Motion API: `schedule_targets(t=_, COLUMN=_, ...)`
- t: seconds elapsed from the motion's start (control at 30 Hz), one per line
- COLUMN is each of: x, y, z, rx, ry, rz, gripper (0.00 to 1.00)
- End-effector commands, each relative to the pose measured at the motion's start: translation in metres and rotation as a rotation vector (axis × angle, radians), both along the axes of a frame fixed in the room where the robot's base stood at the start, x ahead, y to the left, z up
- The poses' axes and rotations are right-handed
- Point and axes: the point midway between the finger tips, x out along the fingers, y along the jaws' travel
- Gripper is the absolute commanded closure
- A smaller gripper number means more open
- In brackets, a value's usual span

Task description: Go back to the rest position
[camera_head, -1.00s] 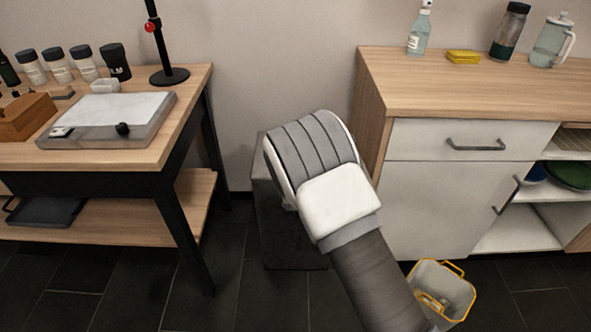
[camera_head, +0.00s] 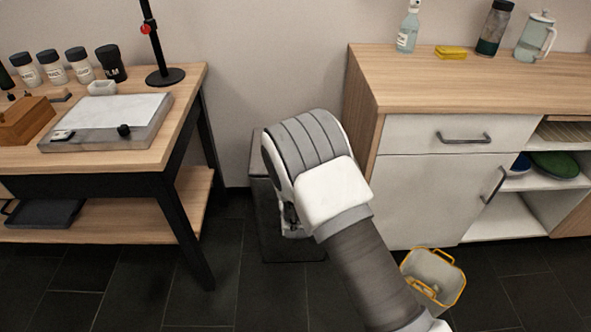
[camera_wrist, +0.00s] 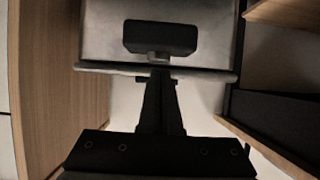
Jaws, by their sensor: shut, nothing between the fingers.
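In the wrist view my gripper (camera_wrist: 158,76) shows as dark narrow fingers drawn together, shut and empty. In the head view my bent arm covers the middle, and the fingers are hidden behind it. A dark grey box-like unit (camera_head: 268,228) stands on the floor behind my arm, between the table and the cabinet. A black block (camera_wrist: 160,37) shows just beyond the fingertips against a grey surface; I cannot tell what it is or whether they touch.
The wooden table (camera_head: 185,130) on the left holds a grey device (camera_head: 148,136) and several jars. The wooden-topped cabinet (camera_head: 400,80) stands on the right, with a bottle (camera_head: 408,32) on top. A yellow-rimmed bin (camera_head: 432,272) is on the floor beside my arm.

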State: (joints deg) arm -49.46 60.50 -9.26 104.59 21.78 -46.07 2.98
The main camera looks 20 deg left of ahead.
Motion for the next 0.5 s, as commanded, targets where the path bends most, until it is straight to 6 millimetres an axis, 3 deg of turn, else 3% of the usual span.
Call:
schedule_targets(t=0.17, x=-0.003, y=-0.002, z=-0.002, rx=0.000, ry=0.000, rz=-0.001, gripper=1.00)
schedule_targets(t=0.27, x=0.001, y=-0.006, z=0.007, rx=0.005, ry=0.010, rz=-0.010, gripper=1.00)
schedule_targets(t=0.37, x=0.009, y=-0.016, z=0.030, rx=0.014, ry=0.035, rz=-0.030, gripper=1.00)
schedule_targets(t=0.5, x=0.020, y=-0.042, z=0.076, rx=0.027, ry=0.101, rz=-0.066, gripper=1.00)
